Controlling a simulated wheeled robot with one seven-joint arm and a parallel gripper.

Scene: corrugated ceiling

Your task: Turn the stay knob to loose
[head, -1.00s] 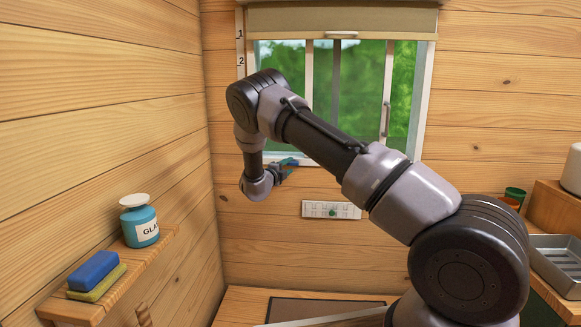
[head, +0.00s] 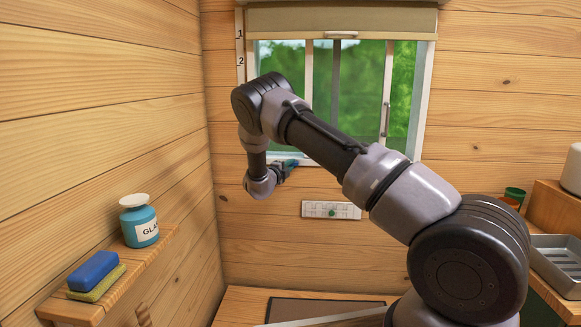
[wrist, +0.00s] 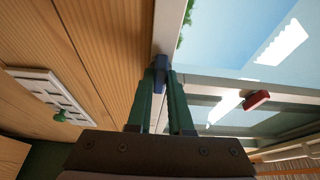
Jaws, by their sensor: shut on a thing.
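My gripper (wrist: 160,84) has two green fingers, shut on a small dark blue knob (wrist: 160,60) at the edge of the pale window frame (wrist: 169,27). I take this blue knob to be the stay knob; its markings do not show, so its setting cannot be told. In the head view my gripper (head: 287,165) is small, at the lower left corner of the window (head: 333,100). My arm covers part of the window there.
A white panel (head: 318,209) with a green knob (head: 332,213) is on the wall below the window. A red piece (wrist: 257,100) shows by the window. A shelf at left holds a bottle (head: 139,224) and a blue sponge (head: 93,271). A metal tray (head: 562,265) stands at right.

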